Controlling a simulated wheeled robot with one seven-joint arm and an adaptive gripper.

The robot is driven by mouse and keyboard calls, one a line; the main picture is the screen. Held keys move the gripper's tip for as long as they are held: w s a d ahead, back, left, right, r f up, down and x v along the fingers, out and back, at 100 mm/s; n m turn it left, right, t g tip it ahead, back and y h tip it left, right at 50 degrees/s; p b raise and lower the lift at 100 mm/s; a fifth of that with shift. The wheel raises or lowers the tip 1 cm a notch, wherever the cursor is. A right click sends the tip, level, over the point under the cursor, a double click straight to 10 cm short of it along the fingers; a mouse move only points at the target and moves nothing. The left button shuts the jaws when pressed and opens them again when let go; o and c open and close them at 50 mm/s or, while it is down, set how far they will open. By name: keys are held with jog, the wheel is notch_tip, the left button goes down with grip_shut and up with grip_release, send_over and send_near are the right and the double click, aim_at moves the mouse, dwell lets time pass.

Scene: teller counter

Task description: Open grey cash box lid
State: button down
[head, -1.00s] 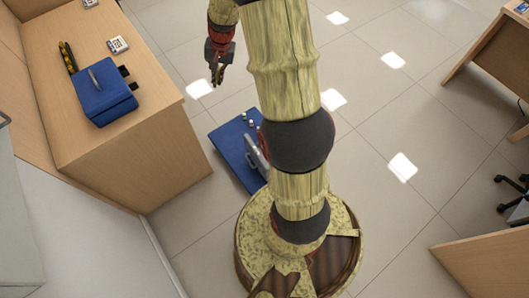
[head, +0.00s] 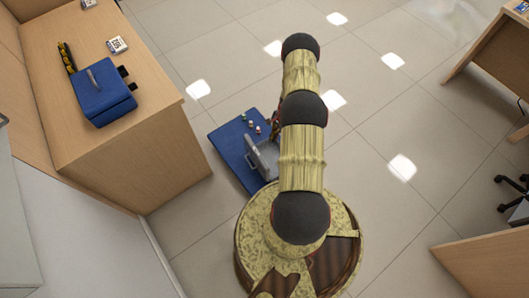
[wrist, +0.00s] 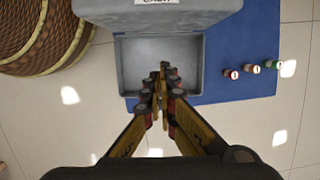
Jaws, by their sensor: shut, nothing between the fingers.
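The grey cash box (head: 258,172) sits on a blue mat (head: 223,142) on the floor beside my base, partly hidden by my arm in the head view. In the wrist view its lid (wrist: 150,22) stands raised, with a white label at the top edge, and the hollow grey inside (wrist: 188,62) shows. The lid also shows upright in the head view (head: 264,157). My gripper (wrist: 163,68) is shut and empty, with its fingertips in front of the open box. Whether they touch it I cannot tell. In the head view the gripper is mostly hidden behind my arm.
Three small capped cylinders (wrist: 252,68), red, white and green, stand on the mat beside the box. Tiled floor is free beyond the mat.

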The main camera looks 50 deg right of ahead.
aim_at(259, 154)
jog(key=w+a+f+b, duration=0.1)
jog(key=a+f+b, duration=0.3)
jog(key=f, duration=0.6)
jog(key=shift+w+a+f, duration=0.2)
jog(key=shift+w+a, duration=0.1)
jog(key=shift+a, duration=0.8)
jog(key=shift+w+a+r+g+h+p, duration=0.1)
jog(key=shift+w+a+g+h+p, duration=0.15)
jog(key=shift+a, duration=0.55)
jog(key=shift+w+a+r+g+h+p, duration=0.1)
jog(key=shift+w+a+h, duration=0.25)
jog(key=shift+a, duration=0.45)
jog(key=shift+d, duration=0.1)
